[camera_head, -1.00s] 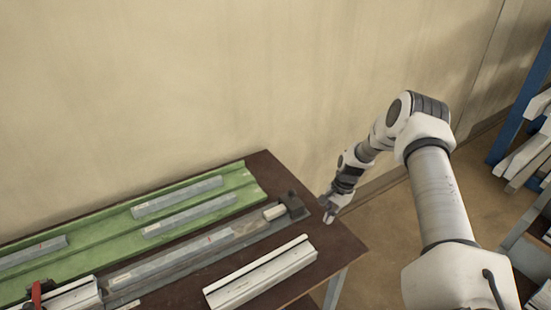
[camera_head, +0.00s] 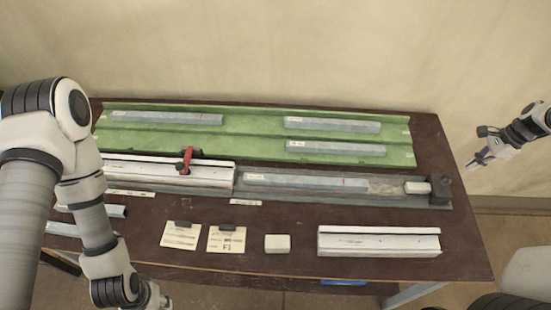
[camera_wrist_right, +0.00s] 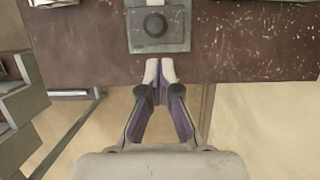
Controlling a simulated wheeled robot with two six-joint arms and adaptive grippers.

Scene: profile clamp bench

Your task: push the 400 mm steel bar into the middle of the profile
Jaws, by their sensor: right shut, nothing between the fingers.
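A grey steel bar (camera_head: 305,182) with a label and a red mark lies along a dark grey rail (camera_head: 330,197). Its left end is near the right end of a white profile (camera_head: 135,172) under a red clamp (camera_head: 185,160). I cannot read the bar's length. My right gripper (camera_head: 478,160) is shut and empty beyond the table's right end, apart from the bar. In the right wrist view its fingertips (camera_wrist_right: 160,72) point at a dark end block (camera_wrist_right: 155,25) with a round knob. My left gripper (camera_head: 158,300) is at the lower left, partly cut off.
A pale block (camera_head: 417,187) lies on the rail beside the dark end block (camera_head: 440,190). A green tray (camera_head: 255,135) at the back holds several grey bars. Another white profile (camera_head: 380,242), cards (camera_head: 226,239) and a small pale block (camera_head: 277,244) lie in front.

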